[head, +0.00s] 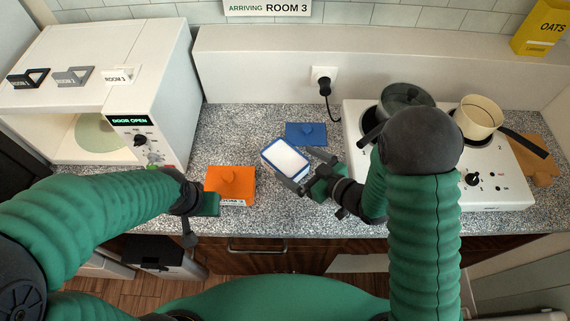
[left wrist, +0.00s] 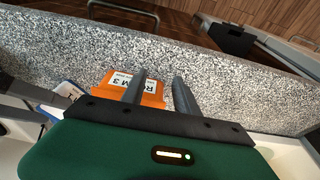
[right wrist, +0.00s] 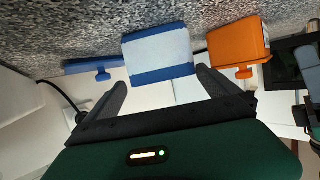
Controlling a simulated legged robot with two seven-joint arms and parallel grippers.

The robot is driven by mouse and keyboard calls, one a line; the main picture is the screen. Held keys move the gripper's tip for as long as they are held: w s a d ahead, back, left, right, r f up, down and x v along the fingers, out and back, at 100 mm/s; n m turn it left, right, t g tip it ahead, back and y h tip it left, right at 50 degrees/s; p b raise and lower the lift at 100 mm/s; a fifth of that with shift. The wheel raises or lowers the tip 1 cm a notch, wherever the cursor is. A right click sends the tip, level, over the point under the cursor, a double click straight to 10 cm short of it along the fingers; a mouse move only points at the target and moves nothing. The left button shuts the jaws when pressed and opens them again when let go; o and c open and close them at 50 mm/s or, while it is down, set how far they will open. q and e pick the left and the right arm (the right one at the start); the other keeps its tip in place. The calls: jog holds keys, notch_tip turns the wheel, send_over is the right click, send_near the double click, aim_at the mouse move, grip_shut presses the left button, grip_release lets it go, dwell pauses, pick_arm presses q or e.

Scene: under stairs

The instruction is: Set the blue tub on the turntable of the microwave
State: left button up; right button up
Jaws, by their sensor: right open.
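The blue tub (head: 285,160), rectangular with a blue rim and whitish inside, sits on the speckled counter in the head view. My right gripper (head: 307,172) is open at the tub's right side. In the right wrist view the tub (right wrist: 158,55) lies just beyond and between the spread fingertips; I cannot tell whether they touch it. The microwave (head: 160,95) stands at the left, door open and display reading DOOR OPEN. Its pale green turntable (head: 97,133) is partly hidden by the housing. My left gripper (left wrist: 158,84) is open and empty near the counter's front edge.
A blue lid (head: 306,132) lies behind the tub. An orange lidded tub (head: 230,184), labelled ROOM 3, stands between the tub and my left gripper. A white hob (head: 490,190) with a dark pot (head: 405,98) and cream pan (head: 478,117) is at the right.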

aim_at(285, 167)
jog(key=x, duration=0.2)
jog(key=p+x, duration=0.1)
jog(key=x, duration=0.1)
jog(key=shift+a+r, duration=0.1)
jog(key=shift+a, duration=0.4)
jog(key=shift+w+a, duration=0.3)
jog(key=shift+w, duration=0.05)
jog(key=shift+s+d, duration=0.1)
jog(key=shift+d, duration=0.1)
jog(key=c, duration=1.9)
jog(key=shift+c, duration=0.2)
notch_tip(285, 167, up, 10)
